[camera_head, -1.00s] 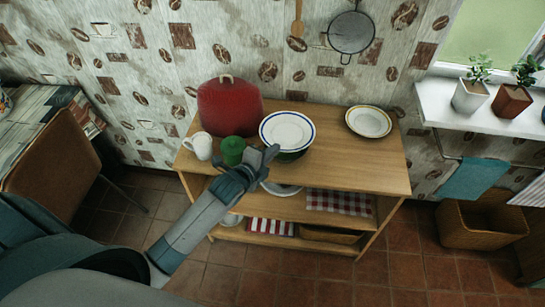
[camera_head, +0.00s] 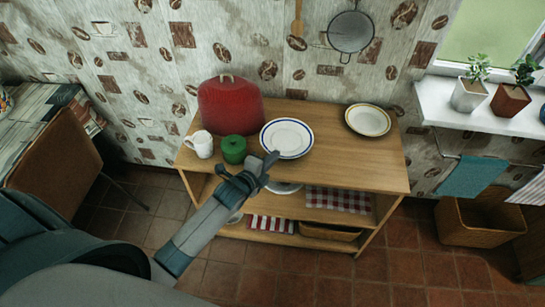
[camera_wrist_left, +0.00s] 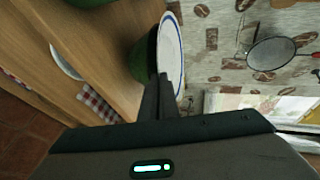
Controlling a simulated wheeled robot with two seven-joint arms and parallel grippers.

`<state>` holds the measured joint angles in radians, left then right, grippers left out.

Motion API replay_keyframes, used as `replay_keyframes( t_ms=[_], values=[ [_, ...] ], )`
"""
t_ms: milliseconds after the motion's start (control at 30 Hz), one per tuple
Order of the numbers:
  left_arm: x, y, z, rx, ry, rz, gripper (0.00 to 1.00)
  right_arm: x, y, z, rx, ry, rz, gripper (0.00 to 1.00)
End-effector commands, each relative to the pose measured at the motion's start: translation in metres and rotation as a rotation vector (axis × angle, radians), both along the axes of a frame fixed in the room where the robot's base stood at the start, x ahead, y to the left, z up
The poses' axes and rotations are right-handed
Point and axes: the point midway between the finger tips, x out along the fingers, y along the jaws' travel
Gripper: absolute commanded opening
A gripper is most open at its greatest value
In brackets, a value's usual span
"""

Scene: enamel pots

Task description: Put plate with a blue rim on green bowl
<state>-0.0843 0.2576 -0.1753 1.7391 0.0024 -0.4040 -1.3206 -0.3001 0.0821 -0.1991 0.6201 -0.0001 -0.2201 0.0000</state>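The white plate with a blue rim (camera_head: 287,137) is above the green bowl and covers it in the head view. In the left wrist view the plate (camera_wrist_left: 174,45) is seen edge-on, right beside the dark green bowl (camera_wrist_left: 143,60); I cannot tell whether they touch all round. My left gripper (camera_head: 273,158) is at the plate's near edge. Its fingers (camera_wrist_left: 160,85) are close together at the rim and appear shut on it. My right gripper is not in view.
On the wooden shelf unit (camera_head: 350,170) stand a red pot (camera_head: 230,107), a white mug (camera_head: 201,144), a green lidded pot (camera_head: 234,149) and a yellow-rimmed plate (camera_head: 368,120). The tabletop right of the blue-rimmed plate is clear.

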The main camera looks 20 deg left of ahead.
Motion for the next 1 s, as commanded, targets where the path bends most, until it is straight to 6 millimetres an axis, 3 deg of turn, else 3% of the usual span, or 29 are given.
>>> replay_keyframes(
  t_ms=[600, 700, 1000],
  values=[
    [0.001, 0.0, -0.011, 0.0, -0.003, 0.0, 0.0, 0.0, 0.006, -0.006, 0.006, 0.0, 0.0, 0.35],
    [0.0, 0.0, -0.012, 0.0, 0.0, 0.0, 0.2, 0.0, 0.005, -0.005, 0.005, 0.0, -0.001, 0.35],
    [0.0, 0.0, -0.011, 0.0, 0.0, 0.0, 0.2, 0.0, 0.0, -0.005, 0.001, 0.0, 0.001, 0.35]
  ],
)
